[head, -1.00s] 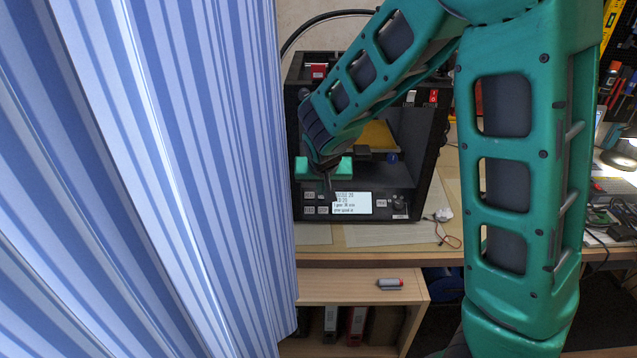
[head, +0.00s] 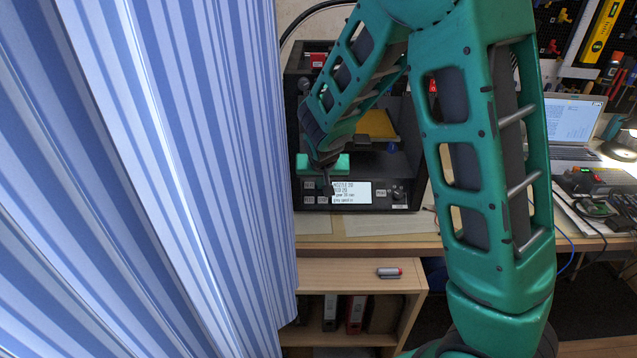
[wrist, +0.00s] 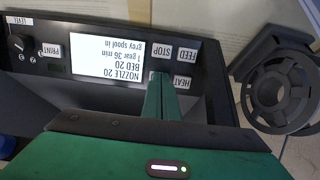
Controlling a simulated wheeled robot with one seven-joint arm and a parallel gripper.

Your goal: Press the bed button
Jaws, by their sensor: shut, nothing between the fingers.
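A black 3D printer has a control panel (wrist: 100,55) with a lit screen (wrist: 108,58) reading "NOZZLE 20, BED 20"; the screen also shows in the head view (head: 352,192). In the wrist view the panel is upside down, with the HEAT button (wrist: 181,83), STOP button (wrist: 163,53) and FEED button (wrist: 185,55) legible. A button beside HEAT is mostly covered by my green fingers, and its label is hidden; no BED label is readable. My gripper (wrist: 159,75) is shut and empty, its tips at that covered button. I cannot tell whether they touch it.
A PRINT button (wrist: 52,49) and LEVEL knob (wrist: 19,45) are on the panel's other end. A grey spool (wrist: 278,92) lies beside the printer. A striped curtain (head: 140,180) fills the left. A marker (head: 390,272) lies on the lower shelf.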

